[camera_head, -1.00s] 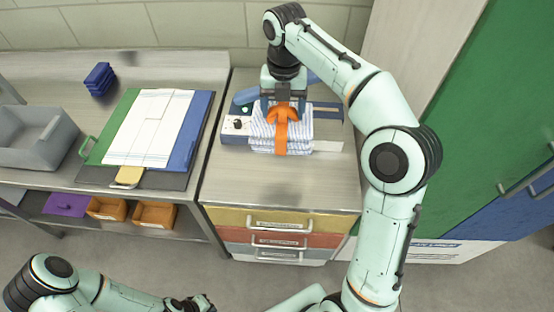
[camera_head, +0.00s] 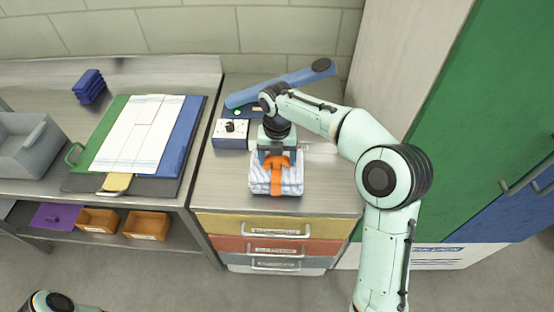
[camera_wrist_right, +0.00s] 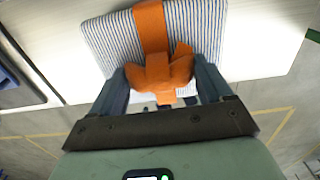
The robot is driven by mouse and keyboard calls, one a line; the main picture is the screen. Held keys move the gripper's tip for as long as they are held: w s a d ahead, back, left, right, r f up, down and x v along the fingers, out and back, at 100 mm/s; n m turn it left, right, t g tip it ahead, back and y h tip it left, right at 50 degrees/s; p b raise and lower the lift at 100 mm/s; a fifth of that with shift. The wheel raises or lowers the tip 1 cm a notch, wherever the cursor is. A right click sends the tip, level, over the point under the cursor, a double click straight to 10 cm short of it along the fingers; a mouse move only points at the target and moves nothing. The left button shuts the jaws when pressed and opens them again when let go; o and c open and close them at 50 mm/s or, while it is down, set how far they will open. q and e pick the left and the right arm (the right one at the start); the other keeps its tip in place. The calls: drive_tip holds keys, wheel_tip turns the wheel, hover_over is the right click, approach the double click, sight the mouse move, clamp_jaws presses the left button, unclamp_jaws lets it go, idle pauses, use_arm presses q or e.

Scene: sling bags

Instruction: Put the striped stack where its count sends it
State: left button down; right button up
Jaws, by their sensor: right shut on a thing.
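The striped stack (camera_head: 263,183) is white and blue cloth, bound by an orange strap (camera_head: 276,184) with a knot or bow on top. It is over the front part of the steel counter (camera_head: 325,196); I cannot tell whether it touches the surface. My right gripper (camera_head: 277,160) points down and is shut on the orange bow. In the right wrist view the fingers (camera_wrist_right: 163,85) pinch the bow (camera_wrist_right: 158,72), with the striped stack (camera_wrist_right: 200,30) beyond it. My left gripper is out of view; only part of that arm shows at the bottom left.
Behind is a blue-armed device (camera_head: 285,84) with a knobbed box (camera_head: 231,134). Yellow (camera_head: 255,226), red (camera_head: 258,246) and grey (camera_head: 262,264) drawers are shut below. A folding board (camera_head: 190,135), grey bin (camera_head: 22,150) and orange bins (camera_head: 146,225) are left; a green cabinet (camera_head: 480,130) is right.

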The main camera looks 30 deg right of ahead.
drive_tip(key=shift+f, duration=0.3)
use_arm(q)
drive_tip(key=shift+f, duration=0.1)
use_arm(e)
drive_tip(key=shift+f, duration=0.1)
drive_tip(key=o, duration=1.7)
drive_tip(key=shift+f, duration=0.1)
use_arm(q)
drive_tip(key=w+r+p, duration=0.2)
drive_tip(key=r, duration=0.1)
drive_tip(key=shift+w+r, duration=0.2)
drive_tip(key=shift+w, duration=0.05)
use_arm(e)
wheel_tip(320, 180, up, 12)
drive_tip(key=shift+r, duration=0.2)
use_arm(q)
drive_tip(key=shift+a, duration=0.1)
use_arm(e)
drive_tip(key=shift+f, duration=0.1)
